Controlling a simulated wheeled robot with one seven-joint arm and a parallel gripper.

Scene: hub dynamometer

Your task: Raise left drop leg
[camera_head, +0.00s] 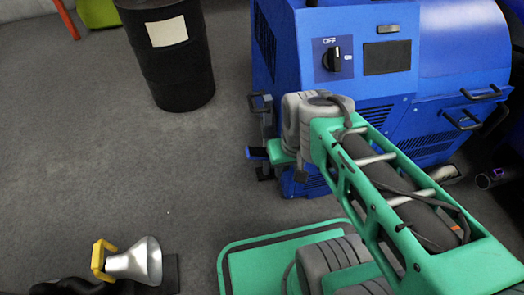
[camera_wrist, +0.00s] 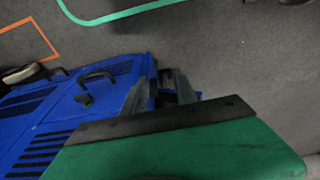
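The blue dynamometer (camera_head: 430,80) stands at the upper right in the head view. A dark upright leg with a small blue piece (camera_head: 257,153) shows at its left side, low down; I take it for the left drop leg. My gripper is at this lower left side, mostly hidden behind my wrist in the head view. In the wrist view my gripper (camera_wrist: 164,88) has two grey fingers, apart, beside the blue housing (camera_wrist: 55,105). Dark parts show between the fingers. I cannot tell whether the fingers touch them.
A black drum (camera_head: 170,65) stands to the left of the machine. A silver lamp-like thing with a yellow handle (camera_head: 102,260) is at the lower left. Grey floor between them is clear. The OFF knob (camera_head: 332,58) is on the machine's front.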

